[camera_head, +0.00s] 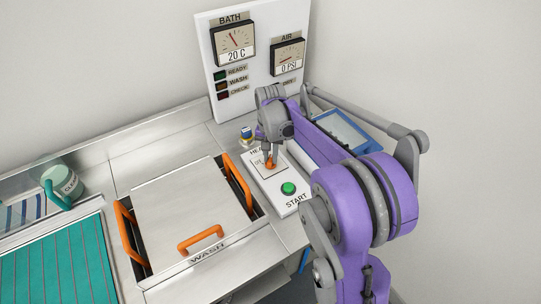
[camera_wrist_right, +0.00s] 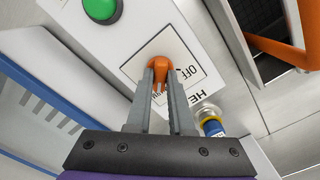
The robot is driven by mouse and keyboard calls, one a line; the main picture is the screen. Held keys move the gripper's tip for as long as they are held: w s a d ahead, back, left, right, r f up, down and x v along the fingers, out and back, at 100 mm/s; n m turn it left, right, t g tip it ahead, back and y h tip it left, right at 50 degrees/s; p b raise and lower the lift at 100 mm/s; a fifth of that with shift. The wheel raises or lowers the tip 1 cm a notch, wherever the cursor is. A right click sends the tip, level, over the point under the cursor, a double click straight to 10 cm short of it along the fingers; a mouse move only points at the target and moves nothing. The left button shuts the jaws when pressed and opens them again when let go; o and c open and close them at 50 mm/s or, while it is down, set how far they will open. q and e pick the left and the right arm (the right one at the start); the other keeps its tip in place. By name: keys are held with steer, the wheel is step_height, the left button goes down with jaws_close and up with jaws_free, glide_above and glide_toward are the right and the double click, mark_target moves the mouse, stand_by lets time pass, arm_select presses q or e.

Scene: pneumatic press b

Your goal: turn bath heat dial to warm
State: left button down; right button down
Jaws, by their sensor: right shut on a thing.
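The bath heat dial (camera_wrist_right: 159,68) is an orange knob on a white control panel (camera_head: 292,204) to the right of the wash basin. Its plate reads "OFF" in the right wrist view; the rest of its lettering is partly hidden by the fingers. My right gripper (camera_wrist_right: 160,84) is shut on the dial, with its two grey fingers on either side of the knob. In the head view the same gripper (camera_head: 269,152) reaches down to the dial (camera_head: 271,164). The bath gauge (camera_head: 235,43) reads 20 C. My left gripper is not in view.
The green START button (camera_head: 289,188) sits near the dial on the same panel. The lidded wash basin (camera_head: 190,211) with orange handles stands to the left. A small blue-and-yellow fitting (camera_head: 246,134) is behind the panel. A blue-edged tray (camera_head: 345,130) lies right of it.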

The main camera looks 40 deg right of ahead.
mark_target(270, 159)
stand_by(0.5)
steer(key=c, duration=0.8)
jaws_free()
steer(key=shift+r, duration=0.1)
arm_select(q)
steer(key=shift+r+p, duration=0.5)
arm_select(e)
step_height(270, 159, up, 11)
steer(key=shift+a, duration=0.1)
